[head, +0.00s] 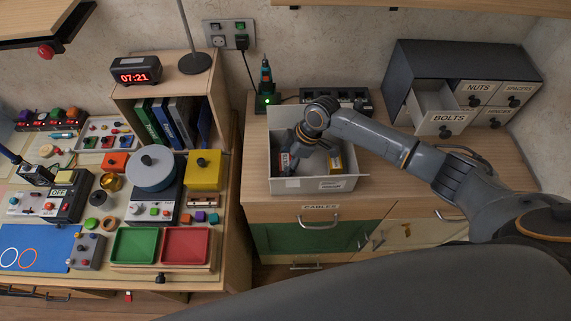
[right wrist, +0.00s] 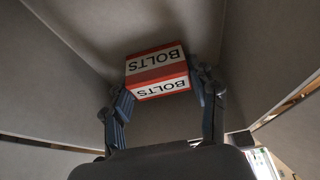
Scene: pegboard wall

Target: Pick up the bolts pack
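The bolts pack (right wrist: 157,72) is a small red and white box with "BOLTS" printed on two faces, seen in the right wrist view. It is inside an open grey box (head: 312,185) on the cabinet top; in the head view a red and white pack (head: 284,163) shows at that box's left side. My right gripper (right wrist: 162,88) reaches down into the grey box with its fingers spread on either side of the pack. The fingers look open; whether they touch the pack is unclear. My left gripper is not in view.
The desk (head: 228,255) at left is crowded.

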